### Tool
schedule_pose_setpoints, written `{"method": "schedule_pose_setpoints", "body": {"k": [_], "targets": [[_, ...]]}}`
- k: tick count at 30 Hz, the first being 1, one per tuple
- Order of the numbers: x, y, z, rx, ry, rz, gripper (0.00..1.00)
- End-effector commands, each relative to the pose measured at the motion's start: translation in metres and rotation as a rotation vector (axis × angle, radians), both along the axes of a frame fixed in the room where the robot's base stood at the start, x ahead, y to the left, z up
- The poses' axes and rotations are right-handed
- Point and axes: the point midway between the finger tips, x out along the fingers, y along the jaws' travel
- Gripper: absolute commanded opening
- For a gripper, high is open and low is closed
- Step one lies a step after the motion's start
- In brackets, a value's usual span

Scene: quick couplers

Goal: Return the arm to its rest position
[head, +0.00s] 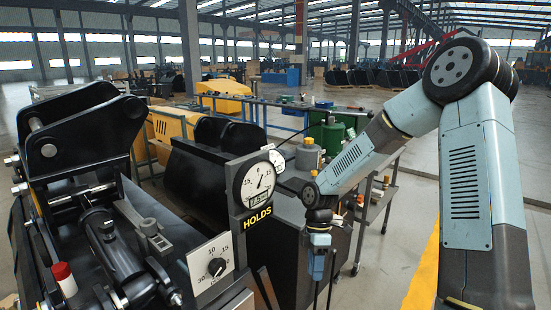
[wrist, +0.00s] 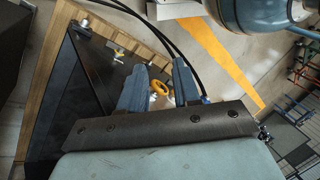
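My arm (head: 480,180) comes in from the right in the head view. It bends at a high elbow and reaches down and left. My gripper (head: 322,290) hangs pointing down beside the dark cabinet, in front of the cart. In the wrist view my gripper (wrist: 161,70) shows two blue-grey fingers apart, with a gap between them. A yellow ring-shaped thing (wrist: 159,88) shows in the gap; I cannot tell its distance, but nothing looks clamped.
A black machine (head: 80,180) with a cylinder fills the left. A cart (head: 378,195) with a green container (head: 333,136) stands behind. Open floor (head: 400,235) lies right of it. Black hoses (wrist: 150,22) show in the wrist view.

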Motion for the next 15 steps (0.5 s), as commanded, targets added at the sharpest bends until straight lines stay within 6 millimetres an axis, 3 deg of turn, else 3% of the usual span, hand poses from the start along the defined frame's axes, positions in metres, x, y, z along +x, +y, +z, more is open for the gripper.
{"method": "schedule_pose_setpoints", "body": {"k": [15], "targets": [[-0.019, -0.047, 0.093, -0.284, -0.213, -0.425, 0.32]]}}
